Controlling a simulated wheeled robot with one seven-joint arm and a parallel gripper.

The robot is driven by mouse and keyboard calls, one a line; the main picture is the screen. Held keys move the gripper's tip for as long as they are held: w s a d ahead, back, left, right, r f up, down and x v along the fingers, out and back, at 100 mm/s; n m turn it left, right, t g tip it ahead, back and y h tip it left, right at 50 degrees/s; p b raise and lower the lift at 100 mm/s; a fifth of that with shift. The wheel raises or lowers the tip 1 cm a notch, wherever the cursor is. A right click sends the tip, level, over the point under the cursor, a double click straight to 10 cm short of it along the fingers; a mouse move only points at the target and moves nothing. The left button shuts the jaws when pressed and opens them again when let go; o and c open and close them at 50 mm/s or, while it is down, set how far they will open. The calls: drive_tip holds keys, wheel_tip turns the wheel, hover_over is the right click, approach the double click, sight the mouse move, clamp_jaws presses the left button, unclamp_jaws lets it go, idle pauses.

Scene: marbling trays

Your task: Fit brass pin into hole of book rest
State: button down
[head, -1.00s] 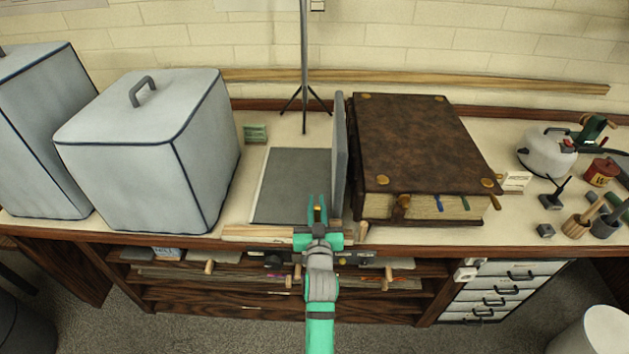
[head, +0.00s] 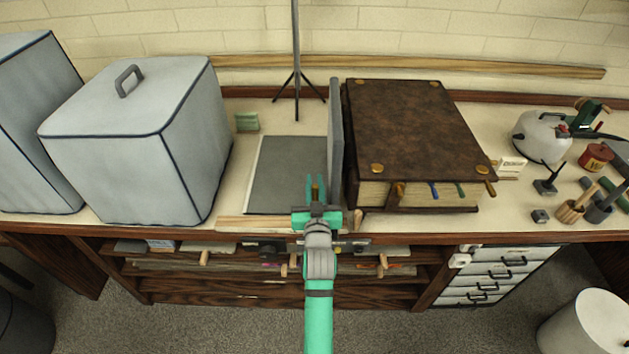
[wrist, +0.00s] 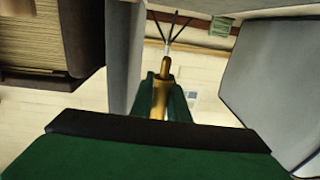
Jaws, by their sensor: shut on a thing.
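My gripper (head: 316,188) is shut on the brass pin (head: 315,193), which stands between its teal fingers. In the wrist view the pin (wrist: 160,88) shows a rounded end projecting past the dark green fingers. A flat grey board (head: 285,165) with an upright grey panel (head: 335,135) at its right side looks like the book rest. My gripper is over the board's front right part, just left of the panel. The wrist view shows the panel (wrist: 120,55) close beside the fingers. I cannot make out the hole, nor whether the pin touches the board.
A thick brown book (head: 415,125) lies right of the panel. A white covered box (head: 130,150) stands at the left. A black tripod stand (head: 297,85) is behind the board, near a small green block (head: 247,121). Small tools and a white kettle (head: 541,135) crowd the right end.

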sight(316, 194)
wheel_tip(316, 194, down, 4)
drive_tip(key=shift+w+d+f, duration=0.15)
idle(0.3)
idle(0.4)
idle(0.4)
drive_tip(key=shift+d, duration=0.45)
